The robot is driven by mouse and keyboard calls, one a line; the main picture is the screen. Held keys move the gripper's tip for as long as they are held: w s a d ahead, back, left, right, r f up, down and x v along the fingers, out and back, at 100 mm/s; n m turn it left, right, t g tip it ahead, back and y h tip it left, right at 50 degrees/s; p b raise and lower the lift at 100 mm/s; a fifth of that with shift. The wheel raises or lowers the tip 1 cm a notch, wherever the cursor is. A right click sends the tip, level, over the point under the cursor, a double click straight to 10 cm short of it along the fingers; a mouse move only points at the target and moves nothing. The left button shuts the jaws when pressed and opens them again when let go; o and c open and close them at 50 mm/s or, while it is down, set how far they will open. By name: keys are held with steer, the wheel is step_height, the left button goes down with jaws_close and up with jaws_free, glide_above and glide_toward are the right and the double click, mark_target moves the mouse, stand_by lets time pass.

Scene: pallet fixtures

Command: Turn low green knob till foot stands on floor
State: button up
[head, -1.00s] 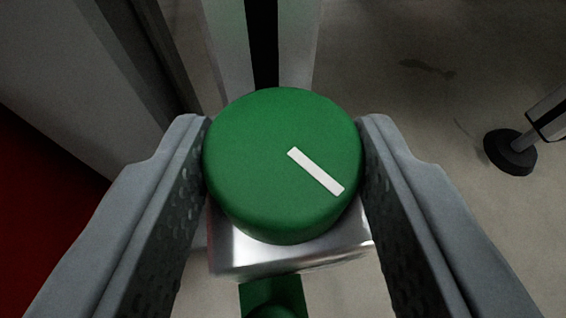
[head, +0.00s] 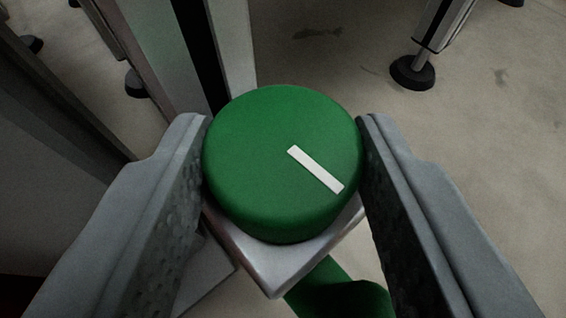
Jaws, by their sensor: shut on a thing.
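The green knob (head: 260,150) is a round disc with a white bar on its top, in the middle of the head view. My gripper (head: 283,145) has one finger on each side of the knob and is shut on it. The knob sits on a pale metal block (head: 265,265) at the lower end of an upright profile (head: 235,50). A green part (head: 340,293) shows below the block at the lower right. Whether it touches the floor is hidden by the block and my right finger.
Another post with a black round foot (head: 412,73) stands on the floor at upper right. More dark feet (head: 136,84) show at upper left. Grey panels (head: 45,130) stand close on the left. The concrete floor (head: 480,130) is open on the right.

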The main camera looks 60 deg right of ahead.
stand_by(0.3)
steer(key=o, duration=1)
steer(key=shift+n, duration=0.3)
steer(key=shift+s+d+n+t+y, duration=0.15)
steer(key=shift+d+n+t+y, duration=0.05)
steer(key=shift+n+t+y, duration=1.15)
steer(key=shift+s+d+n+t+y, duration=0.15)
steer(key=shift+n+t+y, duration=1)
steer(key=shift+n+y, duration=0.3)
steer(key=shift+s+d+n+t+y, duration=0.1)
steer(key=shift+n+t+y, duration=0.15)
steer(key=shift+n+y, duration=0.75)
steer(key=shift+w+d+n+t+y, duration=0.15)
steer(key=shift+n+t+y, duration=0.15)
steer(key=shift+n+y, duration=0.7)
steer(key=shift+s+d+n+t+y, duration=0.15)
steer(key=shift+n+t+y, duration=0.1)
steer(key=shift+n+y, duration=0.7)
steer(key=v, duration=1.7)
steer(key=shift+t, duration=0.4)
steer(key=shift+w+r, duration=1)
steer(key=shift+r, duration=3.1)
steer(key=shift+w+r, duration=0.95)
steer(key=shift+r, duration=3.2)
steer(key=shift+w+r, duration=1)
steer(key=shift+r, duration=3.1)
